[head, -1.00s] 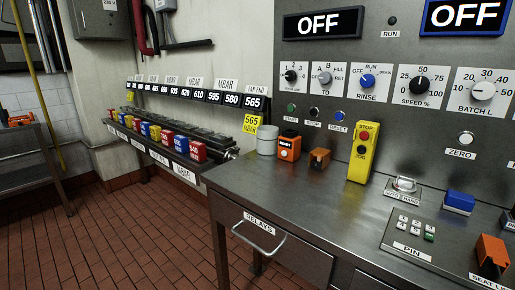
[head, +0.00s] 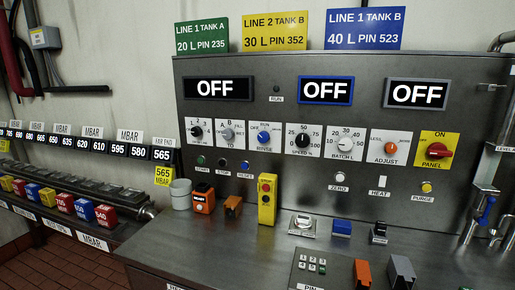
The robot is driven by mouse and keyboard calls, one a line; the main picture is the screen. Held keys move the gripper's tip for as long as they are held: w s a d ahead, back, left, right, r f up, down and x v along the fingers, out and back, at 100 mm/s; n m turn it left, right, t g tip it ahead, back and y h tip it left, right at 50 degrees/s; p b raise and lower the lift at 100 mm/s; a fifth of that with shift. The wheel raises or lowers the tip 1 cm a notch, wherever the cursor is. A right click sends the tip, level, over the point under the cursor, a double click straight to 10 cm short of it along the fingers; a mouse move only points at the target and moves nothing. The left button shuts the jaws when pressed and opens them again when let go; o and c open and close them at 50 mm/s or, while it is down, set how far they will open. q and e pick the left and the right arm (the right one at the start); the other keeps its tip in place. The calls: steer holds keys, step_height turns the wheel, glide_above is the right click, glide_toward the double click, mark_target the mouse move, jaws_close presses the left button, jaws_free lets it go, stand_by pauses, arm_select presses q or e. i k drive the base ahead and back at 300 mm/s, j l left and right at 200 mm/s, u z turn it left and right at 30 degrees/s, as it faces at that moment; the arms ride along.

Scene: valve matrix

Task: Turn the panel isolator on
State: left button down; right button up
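The panel isolator is a red rotary handle (head: 439,152) on a yellow plate (head: 430,163) at the right of the grey control panel (head: 275,92). The plate reads ON above the handle and PANEL below it. The handle lies roughly sideways, slightly tilted. Three displays on the panel read OFF: left (head: 217,88), middle (head: 326,90) and right (head: 416,93). Neither of my grippers is in the head view.
The steel bench (head: 190,250) carries a yellow STOP/JOG pendant (head: 267,199), orange blocks, a blue block (head: 341,227) and a PIN keypad (head: 309,268). Pipes with a blue valve handle (head: 486,212) stand right of the panel. The space before the isolator looks clear.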

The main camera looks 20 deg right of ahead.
mark_target(437, 150)
steer(key=z, duration=2)
